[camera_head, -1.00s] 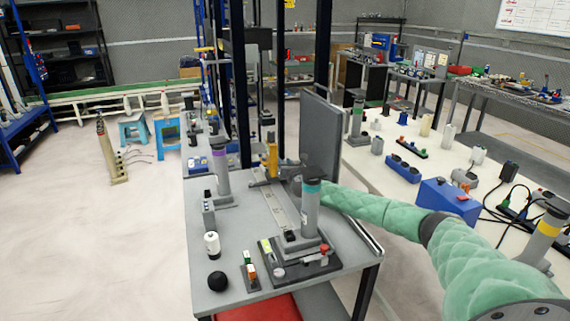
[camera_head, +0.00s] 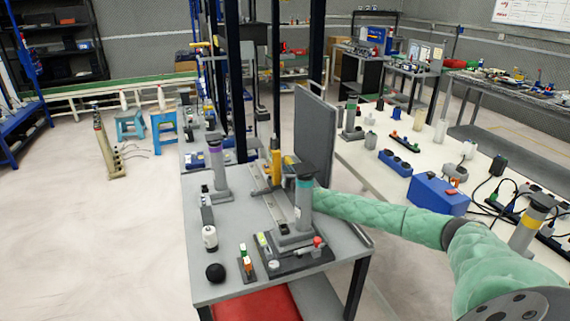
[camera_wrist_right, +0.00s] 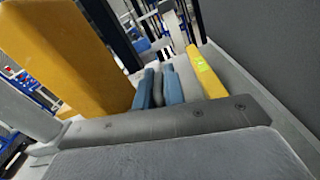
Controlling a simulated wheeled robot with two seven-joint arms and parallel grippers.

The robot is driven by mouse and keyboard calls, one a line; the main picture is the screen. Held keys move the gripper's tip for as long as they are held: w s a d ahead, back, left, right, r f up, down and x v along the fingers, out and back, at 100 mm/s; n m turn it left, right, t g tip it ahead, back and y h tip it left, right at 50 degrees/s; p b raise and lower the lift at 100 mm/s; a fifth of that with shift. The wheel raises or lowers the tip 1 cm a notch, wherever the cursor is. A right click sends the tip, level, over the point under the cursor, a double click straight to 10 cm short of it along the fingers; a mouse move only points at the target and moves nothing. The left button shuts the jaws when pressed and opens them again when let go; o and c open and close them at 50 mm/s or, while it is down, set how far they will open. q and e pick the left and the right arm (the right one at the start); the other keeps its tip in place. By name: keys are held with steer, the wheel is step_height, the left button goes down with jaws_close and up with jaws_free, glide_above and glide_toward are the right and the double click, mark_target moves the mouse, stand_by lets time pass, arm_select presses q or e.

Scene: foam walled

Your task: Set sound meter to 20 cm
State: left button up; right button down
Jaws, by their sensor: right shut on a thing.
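The yellow upright body of what looks like the sound meter (camera_head: 276,162) stands on a grey rail with a scale (camera_head: 274,208), on the grey table. In the right wrist view a large yellow block (camera_wrist_right: 65,50), likely the same body, stands close up at the upper left, beside a grey bar (camera_wrist_right: 180,122). My right gripper (camera_head: 289,183) reaches in from the right, low beside the yellow body, and is shut on it as far as I can tell. Its fingertips are largely hidden behind a grey cylinder with a teal band (camera_head: 304,205). The scale reading is too small to tell. My left gripper is out of view.
A dark upright panel (camera_head: 315,140) stands behind my right forearm. A white table (camera_head: 375,185) with several devices lies to the right.

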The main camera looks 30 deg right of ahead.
steer(key=v, duration=0.4)
steer(key=shift+a+p, duration=0.15)
steer(key=shift+p, duration=0.2)
steer(key=shift+s, duration=0.3)
steer(key=shift+s+a, duration=0.1)
steer(key=shift+s, duration=0.05)
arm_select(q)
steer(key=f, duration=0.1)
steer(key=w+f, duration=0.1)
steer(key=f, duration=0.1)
arm_select(e)
steer(key=c, duration=1.5)
jaws_free()
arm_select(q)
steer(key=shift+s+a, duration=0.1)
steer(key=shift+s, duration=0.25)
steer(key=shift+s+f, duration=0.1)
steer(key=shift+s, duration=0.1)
